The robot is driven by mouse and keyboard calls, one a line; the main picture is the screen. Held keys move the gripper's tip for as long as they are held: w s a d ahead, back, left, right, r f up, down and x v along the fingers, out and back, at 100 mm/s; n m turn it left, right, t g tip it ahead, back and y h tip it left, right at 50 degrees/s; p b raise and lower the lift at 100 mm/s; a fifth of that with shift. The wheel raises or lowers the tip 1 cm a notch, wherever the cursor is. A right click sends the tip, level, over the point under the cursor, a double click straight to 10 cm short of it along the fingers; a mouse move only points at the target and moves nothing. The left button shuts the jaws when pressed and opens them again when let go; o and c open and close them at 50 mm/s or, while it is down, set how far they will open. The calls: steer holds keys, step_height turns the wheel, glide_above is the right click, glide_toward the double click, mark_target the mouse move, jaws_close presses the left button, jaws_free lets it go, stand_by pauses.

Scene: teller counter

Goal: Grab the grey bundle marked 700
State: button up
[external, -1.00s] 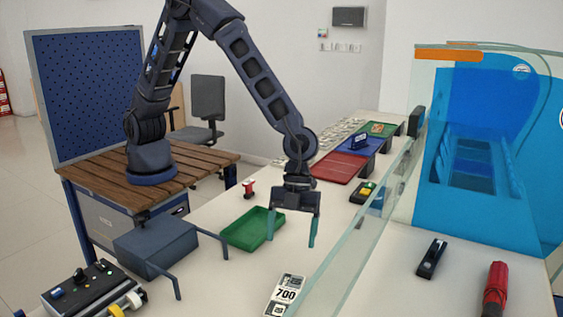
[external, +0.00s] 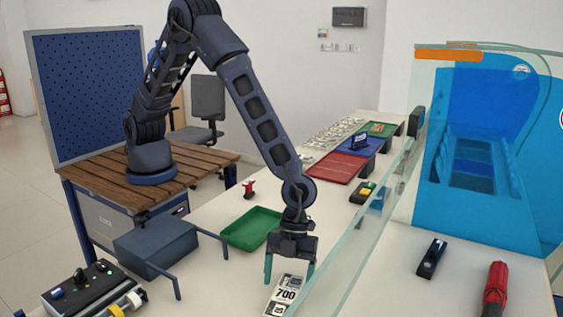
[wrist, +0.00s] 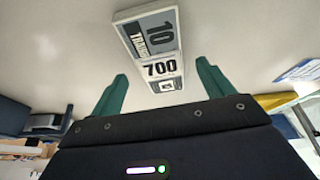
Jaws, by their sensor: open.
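The grey bundle marked 700 (external: 286,294) lies flat on the white counter beside the glass screen. In the wrist view the bundle (wrist: 152,45) shows a grey part reading 10 and a white band reading 700. My gripper (external: 290,274) is open and empty, pointing down at the bundle's far end. In the wrist view my gripper's green fingers (wrist: 160,88) stand apart, one on each side of the line of the bundle. The fingertips look close to the bundle, but I cannot tell their exact height above it.
A green tray (external: 232,243) lies left of my gripper. The glass screen (external: 345,262) stands close on the right. A dark blue box (external: 155,247) and a control panel (external: 92,290) are at the left. Red and blue trays (external: 338,168) lie farther back.

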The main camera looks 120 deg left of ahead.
mark_target(286, 297)
steer(key=shift+x, duration=1.25)
steer(key=shift+c, duration=0.4)
steer(key=c, duration=1)
steer(key=shift+r, duration=0.1)
